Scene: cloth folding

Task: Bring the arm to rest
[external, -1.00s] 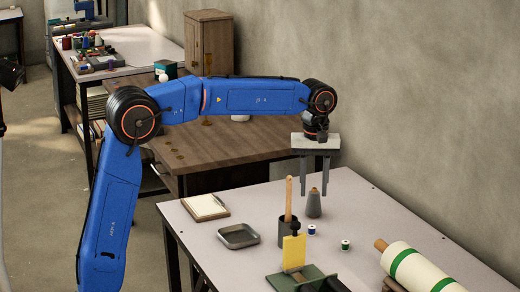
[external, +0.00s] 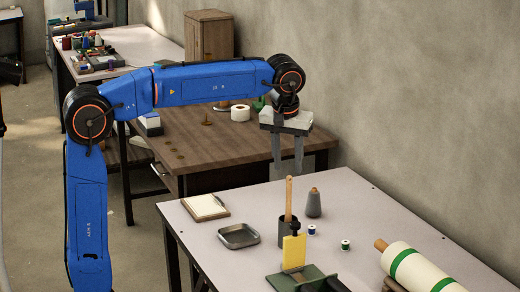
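My blue arm (external: 215,84) stretches from the left across the picture. My gripper (external: 287,168) hangs at its end, fingers pointing down, above the far part of the light table (external: 340,185). Its two fingers are apart with nothing seen between them. The fingertips are near the upper end of a wooden stick in the picture; how far apart in depth I cannot tell. No cloth shows in the view.
On the light table are a clipboard (external: 206,206), a metal tray (external: 239,236), a dark cup (external: 286,226) with the wooden stick (external: 289,194), a grey cone (external: 314,203), small spools (external: 345,245), a yellow piece (external: 294,252) and a white-green roll (external: 425,268). A brown desk (external: 210,150) stands behind.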

